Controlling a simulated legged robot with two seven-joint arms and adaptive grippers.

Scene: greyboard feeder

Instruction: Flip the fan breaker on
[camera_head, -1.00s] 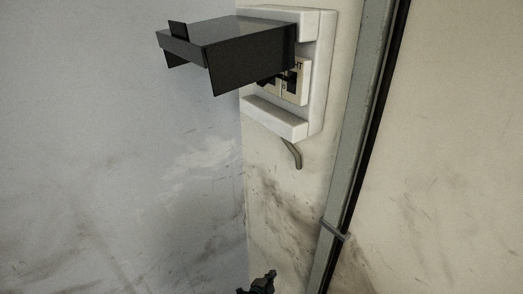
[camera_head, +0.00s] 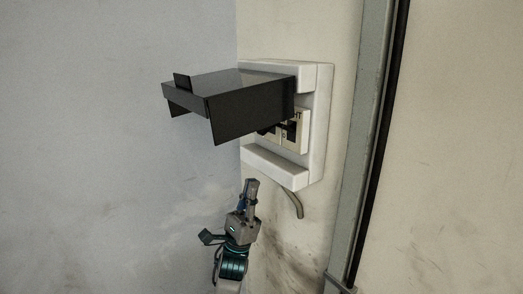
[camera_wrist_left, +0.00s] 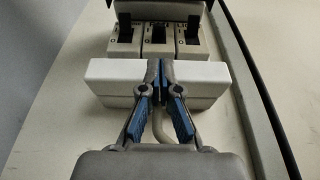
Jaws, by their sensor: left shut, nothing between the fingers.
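The white breaker box (camera_head: 318,128) is on the wall, with its dark cover (camera_head: 235,95) raised and sticking out. Breaker switches (camera_head: 291,132) show under the cover; a label ending in "HT" is partly visible there. The left wrist view shows three breakers side by side: left (camera_wrist_left: 122,48), middle (camera_wrist_left: 157,47) and right (camera_wrist_left: 195,45), each with a black toggle.
A grey cable (camera_head: 293,203) comes out under the box. A grey vertical post (camera_head: 364,130) with a black edge stands right of the box. The scuffed grey wall (camera_head: 100,180) at the left is bare.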

